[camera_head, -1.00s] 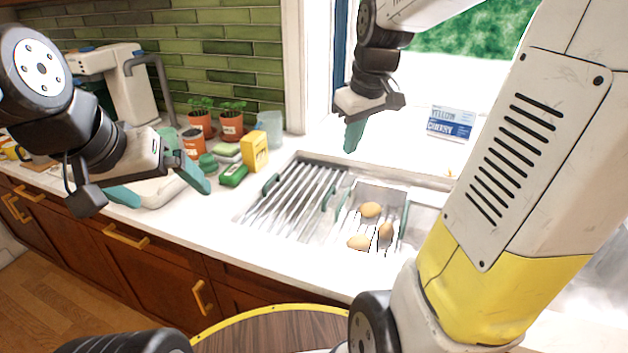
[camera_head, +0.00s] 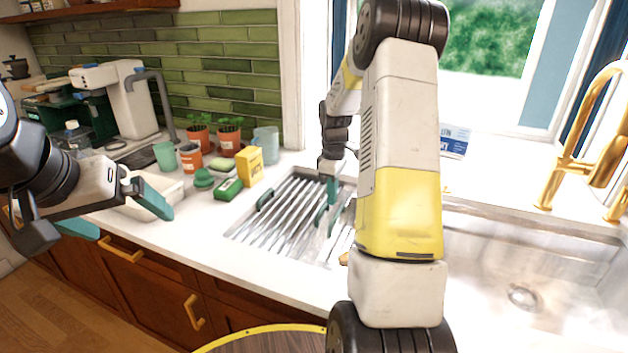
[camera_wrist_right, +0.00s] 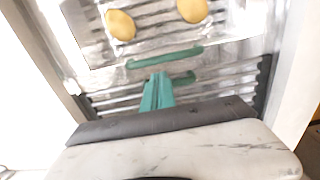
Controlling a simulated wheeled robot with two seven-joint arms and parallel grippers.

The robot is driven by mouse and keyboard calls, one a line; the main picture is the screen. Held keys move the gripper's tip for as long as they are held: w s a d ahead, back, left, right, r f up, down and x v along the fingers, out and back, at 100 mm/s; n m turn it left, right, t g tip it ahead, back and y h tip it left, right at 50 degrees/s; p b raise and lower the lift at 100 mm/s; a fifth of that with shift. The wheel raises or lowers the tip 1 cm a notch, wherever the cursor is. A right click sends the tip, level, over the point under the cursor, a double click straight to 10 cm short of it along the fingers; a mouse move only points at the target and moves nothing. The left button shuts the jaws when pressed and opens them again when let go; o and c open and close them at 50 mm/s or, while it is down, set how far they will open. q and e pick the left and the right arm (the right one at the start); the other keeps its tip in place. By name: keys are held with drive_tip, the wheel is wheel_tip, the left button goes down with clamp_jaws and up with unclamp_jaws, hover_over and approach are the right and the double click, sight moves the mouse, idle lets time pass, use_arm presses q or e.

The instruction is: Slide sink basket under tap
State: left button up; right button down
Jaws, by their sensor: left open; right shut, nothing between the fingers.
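The sink basket (camera_head: 338,243) is a metal basket with green handles, seated over the sink and mostly hidden behind my right arm in the head view. In the right wrist view the basket (camera_wrist_right: 150,42) holds egg-like brown items, with its green handle (camera_wrist_right: 165,57) just beyond my fingertips. My right gripper (camera_head: 331,190) is shut and empty, its fingers (camera_wrist_right: 157,90) pointing down close to that handle; I cannot tell whether they touch. The golden tap (camera_head: 572,165) stands at the right behind the sink. My left gripper (camera_head: 115,213) is open and empty over the counter's left front.
A ribbed metal drying rack (camera_head: 285,208) lies left of the basket. The open sink basin (camera_head: 500,260) is clear to the right.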

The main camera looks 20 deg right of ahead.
drive_tip(key=shift+f, duration=2.2)
drive_tip(key=shift+s+d, duration=0.1)
drive_tip(key=s+d, duration=1.6)
drive_tip(key=d, duration=0.3)
drive_tip(key=s+d, duration=1.6)
drive_tip(key=d, duration=0.3)
drive_tip(key=shift+s+d, duration=0.4)
